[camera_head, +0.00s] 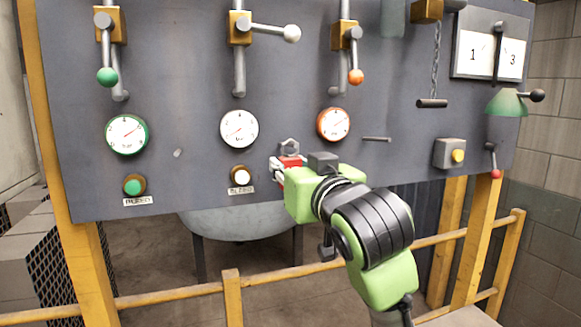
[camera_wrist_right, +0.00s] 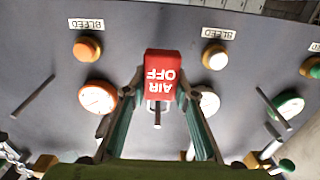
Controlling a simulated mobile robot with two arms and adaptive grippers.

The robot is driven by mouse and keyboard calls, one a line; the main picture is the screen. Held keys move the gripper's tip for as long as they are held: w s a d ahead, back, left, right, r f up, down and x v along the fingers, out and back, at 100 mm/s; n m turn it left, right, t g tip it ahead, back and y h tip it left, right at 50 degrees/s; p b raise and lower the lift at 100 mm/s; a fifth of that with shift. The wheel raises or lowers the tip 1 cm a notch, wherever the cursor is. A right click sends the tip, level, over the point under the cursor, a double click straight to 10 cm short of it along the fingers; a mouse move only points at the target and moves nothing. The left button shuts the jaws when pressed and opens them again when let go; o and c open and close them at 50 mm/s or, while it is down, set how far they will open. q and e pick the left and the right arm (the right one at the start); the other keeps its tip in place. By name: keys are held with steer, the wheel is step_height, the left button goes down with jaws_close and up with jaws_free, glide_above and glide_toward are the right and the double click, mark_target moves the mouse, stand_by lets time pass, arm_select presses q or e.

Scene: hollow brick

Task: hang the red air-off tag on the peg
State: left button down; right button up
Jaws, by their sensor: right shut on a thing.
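The red AIR OFF tag (camera_wrist_right: 165,72) is held between the fingers of my right gripper (camera_wrist_right: 157,92), its lettering upside down in the wrist view. In the head view the tag (camera_head: 290,161) shows partly beside the green gripper body, in front of the panel between the white and orange gauges. A grey loop (camera_head: 289,146) is at its top. One bare peg (camera_head: 377,139) sticks out right of the orange gauge; it also shows in the wrist view (camera_wrist_right: 33,95). Another bare peg (camera_head: 178,153) is between the green and white gauges. My left gripper is out of view.
The grey panel (camera_head: 190,70) carries valve levers, the green gauge (camera_head: 127,134), white gauge (camera_head: 239,128) and orange gauge (camera_head: 333,124). A bar on a chain (camera_head: 432,103) hangs at the right. A yellow rail (camera_head: 260,278) runs below, before a grey tank (camera_head: 235,222).

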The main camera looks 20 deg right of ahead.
steer(key=o, duration=1.1)
